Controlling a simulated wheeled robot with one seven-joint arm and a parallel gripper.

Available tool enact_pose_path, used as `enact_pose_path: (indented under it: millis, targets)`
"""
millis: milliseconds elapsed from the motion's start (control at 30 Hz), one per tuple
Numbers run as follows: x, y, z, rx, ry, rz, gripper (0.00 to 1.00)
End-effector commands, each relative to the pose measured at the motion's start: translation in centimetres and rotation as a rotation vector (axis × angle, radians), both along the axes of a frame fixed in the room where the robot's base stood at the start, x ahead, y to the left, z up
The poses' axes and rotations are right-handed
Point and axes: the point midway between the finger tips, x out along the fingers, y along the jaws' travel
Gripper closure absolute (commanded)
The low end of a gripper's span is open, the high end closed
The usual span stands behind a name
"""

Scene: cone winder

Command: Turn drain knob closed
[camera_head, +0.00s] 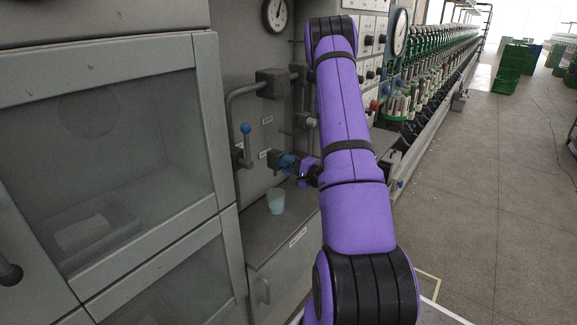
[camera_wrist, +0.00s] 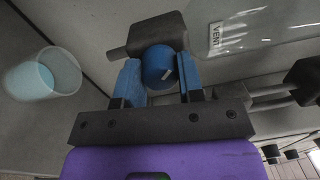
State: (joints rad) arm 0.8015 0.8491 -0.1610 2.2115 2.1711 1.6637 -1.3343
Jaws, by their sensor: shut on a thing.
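The blue drain knob (camera_wrist: 158,68) sits on a dark valve body (camera_wrist: 150,35) in the wrist view. My gripper (camera_wrist: 160,82) has its two blue fingers on either side of the knob, shut on it. In the head view my gripper (camera_head: 305,170) reaches the knob (camera_head: 287,162) from the right, and my purple arm hides part of the area. A small light mark shows on the knob's face. The exact turn angle of the knob is hard to tell.
A clear cup with pale blue liquid (camera_head: 276,201) stands on the grey ledge (camera_head: 262,225) below the knob; it also shows in the wrist view (camera_wrist: 42,77). A blue-topped lever (camera_head: 245,140) is up and left. A glass-fronted cabinet (camera_head: 205,110) stands at left.

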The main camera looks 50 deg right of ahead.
Motion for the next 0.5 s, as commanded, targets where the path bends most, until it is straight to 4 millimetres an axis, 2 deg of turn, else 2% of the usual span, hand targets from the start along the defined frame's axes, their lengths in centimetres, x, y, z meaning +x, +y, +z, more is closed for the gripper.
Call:
enact_pose_path:
  millis: [167, 200, 267, 300, 500]
  targets:
    - [-0.15, -0.02, -0.19, 0.002, 0.005, -0.002, 0.89]
    - [-0.15, -0.01, -0.19, 0.002, 0.005, -0.002, 0.56]
    - [-0.13, -0.01, -0.17, 0.002, 0.004, -0.002, 0.42]
    - [-0.12, -0.02, -0.15, 0.002, 0.004, -0.002, 0.40]
    - [-0.07, -0.01, -0.07, 0.002, 0.002, -0.001, 0.40]
